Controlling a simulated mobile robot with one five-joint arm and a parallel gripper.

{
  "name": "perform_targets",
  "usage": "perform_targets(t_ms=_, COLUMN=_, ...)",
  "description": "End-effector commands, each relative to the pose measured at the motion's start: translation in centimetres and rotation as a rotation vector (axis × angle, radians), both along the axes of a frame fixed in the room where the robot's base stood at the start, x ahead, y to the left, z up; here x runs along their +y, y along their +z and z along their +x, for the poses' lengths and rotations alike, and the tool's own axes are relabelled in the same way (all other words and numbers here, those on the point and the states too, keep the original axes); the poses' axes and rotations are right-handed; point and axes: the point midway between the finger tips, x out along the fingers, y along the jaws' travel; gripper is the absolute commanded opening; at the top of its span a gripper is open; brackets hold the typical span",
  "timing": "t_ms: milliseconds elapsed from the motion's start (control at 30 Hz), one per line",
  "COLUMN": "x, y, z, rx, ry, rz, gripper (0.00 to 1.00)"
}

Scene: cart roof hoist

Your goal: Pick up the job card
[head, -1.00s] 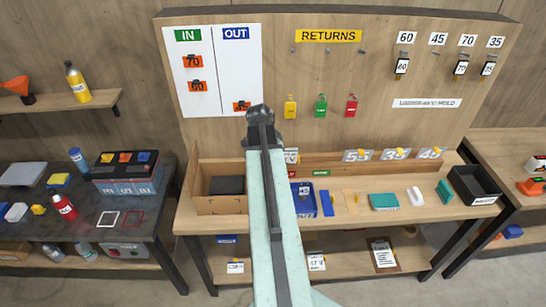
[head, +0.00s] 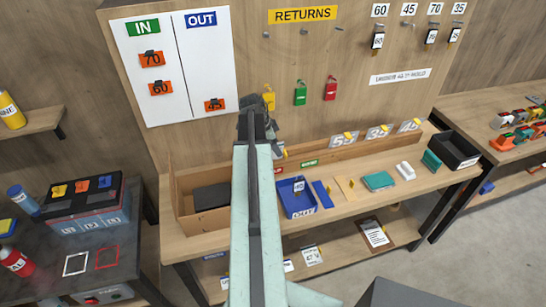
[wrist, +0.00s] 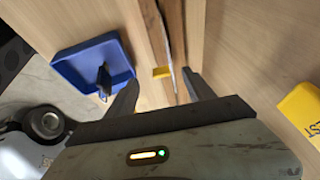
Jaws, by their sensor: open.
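A thin card (wrist: 172,62), seen nearly edge-on with a yellow tab (wrist: 162,72), stands at the wooden rail in the wrist view. In the head view its yellow tab (head: 283,154) shows just right of my gripper (head: 268,142), which hides most of the card. I cannot read it, so I cannot tell for sure that it is the job card. In the wrist view my gripper (wrist: 163,88) is open, with dark fingers to the left and right of the tab. Nothing is held.
A blue tray (head: 284,206) with a tagged item in it lies on the bench, left in the wrist view (wrist: 72,58). Yellow, green (head: 300,94) and red padlocks hang above on the board. Numbered cards (head: 343,140) stand along the rail. A clipboard (head: 375,232) lies on the lower shelf.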

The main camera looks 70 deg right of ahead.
Motion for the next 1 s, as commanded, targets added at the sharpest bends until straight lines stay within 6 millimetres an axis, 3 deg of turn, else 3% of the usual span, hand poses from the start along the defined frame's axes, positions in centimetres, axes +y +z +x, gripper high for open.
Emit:
perform_targets(t_ms=33, x=-0.3, y=-1.3, z=-0.1, rx=0.0, ry=-0.001, rz=0.0, gripper=0.62)
perform_targets(t_ms=267, x=-0.8, y=-1.9, z=-0.6, rx=0.0, ry=-0.001, rz=0.0, gripper=0.62)
perform_targets(t_ms=500, x=-2.7, y=-5.6, z=-1.9, rx=0.0, ry=-0.005, rz=0.0, gripper=0.62)
perform_targets(t_ms=767, x=-3.0, y=-5.6, z=-2.1, rx=0.001, ry=-0.004, rz=0.0, gripper=0.62)
perform_targets(t_ms=867, x=-3.0, y=-5.6, z=-2.2, rx=0.001, ry=-0.004, rz=0.0, gripper=0.4)
perform_targets(t_ms=1000, x=-3.0, y=-5.6, z=-2.2, rx=0.001, ry=-0.004, rz=0.0, gripper=0.01)
